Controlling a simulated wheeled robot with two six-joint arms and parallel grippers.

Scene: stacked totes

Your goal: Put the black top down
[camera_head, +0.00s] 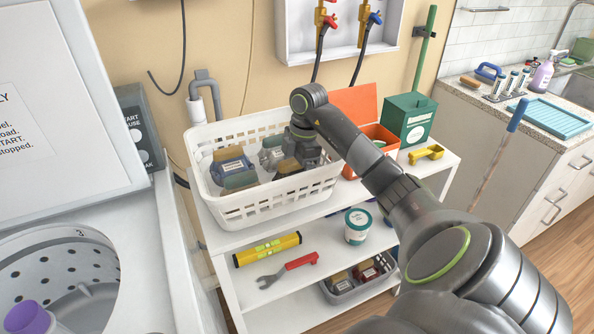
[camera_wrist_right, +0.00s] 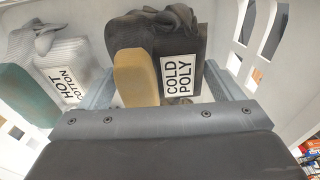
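The black top (camera_wrist_right: 158,32) is a dark folded bundle with a white "COLD POLY" label and a tan block at its front. In the right wrist view it sits between the two fingers of my right gripper (camera_wrist_right: 160,88), a finger close to each side. Whether the fingers press on it is unclear. In the head view my right gripper (camera_head: 303,147) reaches down inside the white laundry basket (camera_head: 255,213), at its right part, and hides most of the top. My left gripper is not in view.
The basket also holds a blue bundle (camera_head: 232,165) and a grey-white bundle (camera_wrist_right: 65,50) labelled "HOT COTTON". An orange box (camera_head: 380,137) and a green box (camera_head: 408,117) stand to its right. An open washer drum (camera_head: 75,265) is at left.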

